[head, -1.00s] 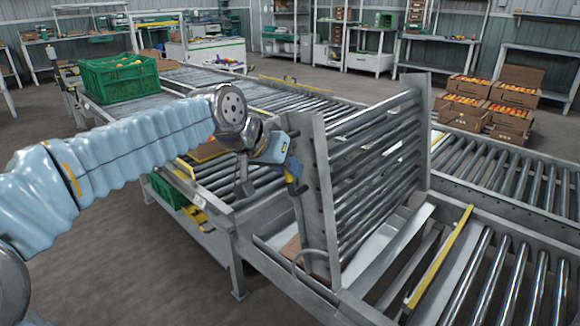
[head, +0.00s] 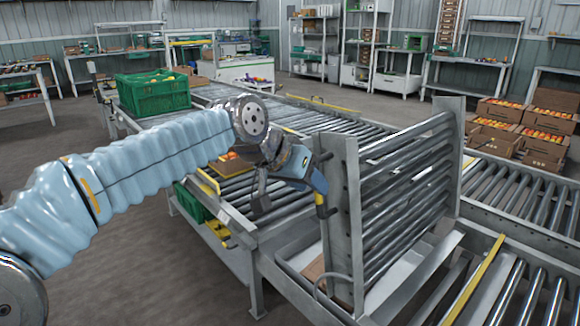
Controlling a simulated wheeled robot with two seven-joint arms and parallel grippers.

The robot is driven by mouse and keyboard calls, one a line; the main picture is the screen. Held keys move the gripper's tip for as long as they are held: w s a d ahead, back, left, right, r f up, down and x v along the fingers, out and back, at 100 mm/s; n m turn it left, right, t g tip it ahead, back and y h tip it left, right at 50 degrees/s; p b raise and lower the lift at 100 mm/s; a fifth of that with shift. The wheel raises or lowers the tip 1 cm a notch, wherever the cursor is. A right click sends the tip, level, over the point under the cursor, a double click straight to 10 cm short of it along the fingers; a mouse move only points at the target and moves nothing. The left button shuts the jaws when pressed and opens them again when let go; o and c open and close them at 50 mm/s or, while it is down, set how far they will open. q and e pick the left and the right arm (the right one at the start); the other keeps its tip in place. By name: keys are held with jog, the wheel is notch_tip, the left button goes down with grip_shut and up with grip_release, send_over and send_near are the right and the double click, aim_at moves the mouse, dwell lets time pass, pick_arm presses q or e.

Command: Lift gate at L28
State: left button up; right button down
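The lift gate (head: 405,190) is a grey steel frame with several rollers. It stands raised, close to upright, over a gap in the roller conveyor in the head view. My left gripper (head: 319,198) is at the outer left side of the gate's near post (head: 347,220). A dark bar with yellow ends shows at the fingertips beside the post. The fingers are partly hidden, and I cannot tell whether they are closed on it. My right gripper is not in view.
A green crate (head: 152,93) stands on the far left conveyor. Conveyor rollers (head: 525,295) continue to the right of the gap. Cartons of tomatoes (head: 500,110) are stacked at the back right. Shelves and workbenches line the far wall. Bare floor lies at the left.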

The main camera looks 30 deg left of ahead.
pick_arm(q)
jog(key=v, duration=1.1)
jog(key=shift+s+r, duration=0.1)
jog(key=shift+s, duration=0.05)
